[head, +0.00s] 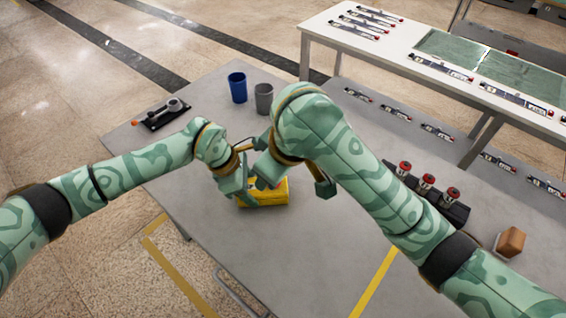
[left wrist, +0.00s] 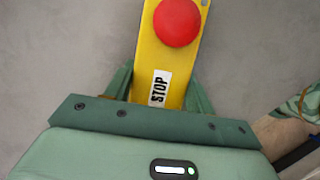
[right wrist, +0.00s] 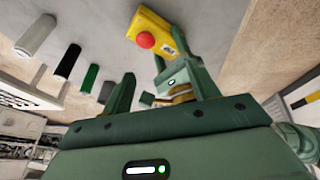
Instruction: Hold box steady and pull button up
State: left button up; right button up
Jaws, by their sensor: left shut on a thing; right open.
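A yellow box (head: 277,196) with a red button lies on the grey table in the head view, partly hidden by my arms. In the left wrist view the box (left wrist: 150,52) carries a round red button (left wrist: 177,22) and a white STOP label. My left gripper (left wrist: 160,92) is shut on the box, one finger along each side at the labelled end. In the right wrist view the box and red button (right wrist: 145,40) show beyond my open right gripper (right wrist: 162,92). Nothing is seen between its fingers but the left gripper and background further off. The right gripper is apart from the button.
A blue cup (head: 237,87) and a grey cup (head: 263,98) stand behind the box. A black device (head: 165,113) lies at the left. A black rack with red-topped parts (head: 427,182) and a brown block (head: 510,241) are at the right. The front table area is clear.

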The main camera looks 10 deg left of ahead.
jog(key=w+f+m, duration=0.1)
jog(key=f+m, duration=0.1)
jog(key=f, duration=0.1)
jog(key=w+f+m, duration=0.2)
jog(key=f, duration=0.2)
jog(key=w+f+m+h, duration=0.1)
jog(key=f+m, duration=0.1)
jog(key=f, duration=0.2)
jog(key=shift+w+a, duration=0.4)
jog(key=c, duration=1)
jog(key=shift+c, duration=0.2)
